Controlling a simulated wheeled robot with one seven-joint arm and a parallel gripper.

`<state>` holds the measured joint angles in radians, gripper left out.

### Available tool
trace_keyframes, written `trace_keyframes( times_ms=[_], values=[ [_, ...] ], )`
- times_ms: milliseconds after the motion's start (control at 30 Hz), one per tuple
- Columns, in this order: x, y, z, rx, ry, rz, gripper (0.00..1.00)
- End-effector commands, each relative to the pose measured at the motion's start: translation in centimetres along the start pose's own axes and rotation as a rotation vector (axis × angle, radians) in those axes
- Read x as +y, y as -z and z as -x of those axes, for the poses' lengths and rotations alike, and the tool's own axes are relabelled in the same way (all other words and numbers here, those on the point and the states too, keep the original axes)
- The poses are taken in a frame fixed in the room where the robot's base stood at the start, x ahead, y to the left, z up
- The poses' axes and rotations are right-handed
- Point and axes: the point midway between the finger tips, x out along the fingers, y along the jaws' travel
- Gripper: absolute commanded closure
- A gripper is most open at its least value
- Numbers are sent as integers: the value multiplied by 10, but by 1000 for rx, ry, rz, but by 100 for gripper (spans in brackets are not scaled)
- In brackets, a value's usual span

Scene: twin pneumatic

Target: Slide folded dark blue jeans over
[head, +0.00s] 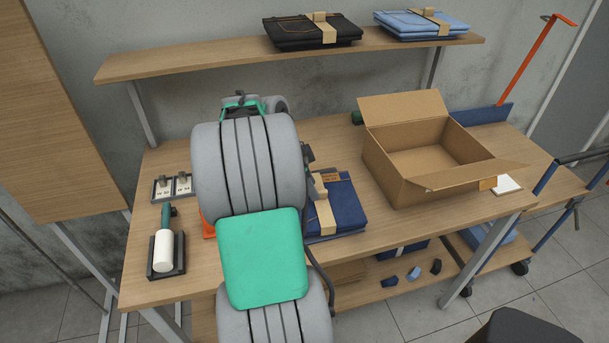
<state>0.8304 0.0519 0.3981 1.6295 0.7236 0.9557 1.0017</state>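The folded dark blue jeans (343,203) lie in a stack on the workbench, with a tan paper band (325,217) and a brown label on them. My large grey and green arm stands in front and hides their left part. Dark parts that look like my gripper (308,168) show at the arm's right edge, close to the stack's left side. The fingers are mostly hidden, so I cannot tell whether they are open or touch the jeans.
An open, empty-looking cardboard box (412,165) stands right of the jeans, with bare bench (400,228) between. A shelf (180,62) above holds folded black jeans (300,36) and light blue jeans (405,26).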

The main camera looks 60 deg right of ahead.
Motion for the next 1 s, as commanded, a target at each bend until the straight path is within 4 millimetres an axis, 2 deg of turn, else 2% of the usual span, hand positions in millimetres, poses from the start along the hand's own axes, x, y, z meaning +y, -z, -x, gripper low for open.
trace_keyframes(
  times_ms=[100,200,500,1000],
  values=[
    [0,0,-15,0,-2,1,60],
    [0,0,-22,1,0,0,60],
    [0,0,-24,0,1,1,61],
    [0,0,-24,0,1,1,100]
  ],
)
